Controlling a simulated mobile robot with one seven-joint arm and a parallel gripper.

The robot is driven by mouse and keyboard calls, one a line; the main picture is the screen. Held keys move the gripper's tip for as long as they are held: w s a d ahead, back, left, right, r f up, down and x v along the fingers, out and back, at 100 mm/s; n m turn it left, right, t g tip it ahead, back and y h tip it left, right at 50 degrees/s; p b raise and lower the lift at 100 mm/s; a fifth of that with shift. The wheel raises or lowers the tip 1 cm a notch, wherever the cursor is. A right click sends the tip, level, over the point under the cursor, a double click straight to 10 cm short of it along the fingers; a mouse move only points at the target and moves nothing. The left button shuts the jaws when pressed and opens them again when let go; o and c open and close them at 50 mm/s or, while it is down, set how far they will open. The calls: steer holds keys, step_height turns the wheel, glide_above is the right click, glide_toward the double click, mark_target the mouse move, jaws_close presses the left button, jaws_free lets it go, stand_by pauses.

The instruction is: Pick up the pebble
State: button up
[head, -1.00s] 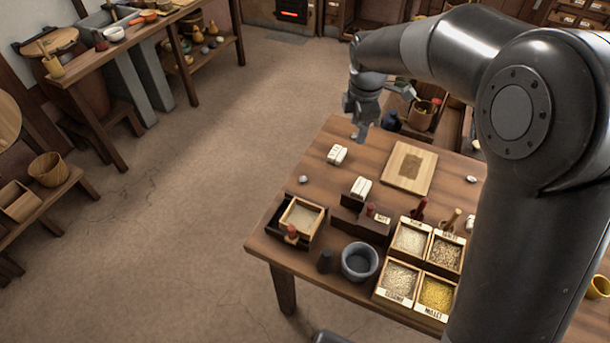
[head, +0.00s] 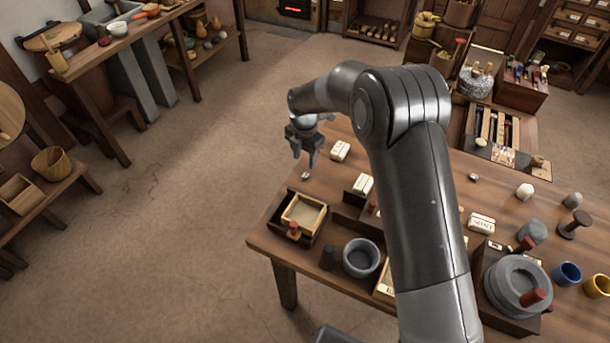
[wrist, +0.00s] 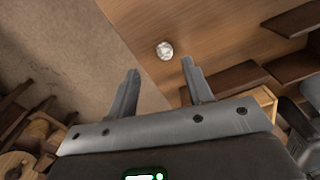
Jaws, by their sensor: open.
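A small pale grey pebble (head: 305,176) lies on the wooden table (head: 265,238) near its left edge. In the wrist view the pebble (wrist: 165,50) shows whole on the bare wood, just beyond the fingertips and between their lines. My gripper (head: 304,162) hangs above the pebble, pointing down. In the wrist view its two fingers (wrist: 160,66) are spread with nothing between them. A second small grey lump (head: 473,177) lies farther right on the table.
A white block (head: 340,151) lies right of the pebble, and another (head: 363,184) stands nearer. A framed tray (head: 303,213) and a grey bowl (head: 361,258) stand toward the front. My arm covers the table's middle. Bare floor lies to the left.

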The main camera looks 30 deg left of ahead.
mark_target(306, 173)
steer(key=f, duration=0.6)
steer(key=shift+s+d, duration=0.1)
steer(key=shift+d, duration=0.15)
steer(key=shift+r, duration=0.1)
steer(key=shift+c, duration=0.3)
jaws_close()
steer(key=shift+r, duration=0.1)
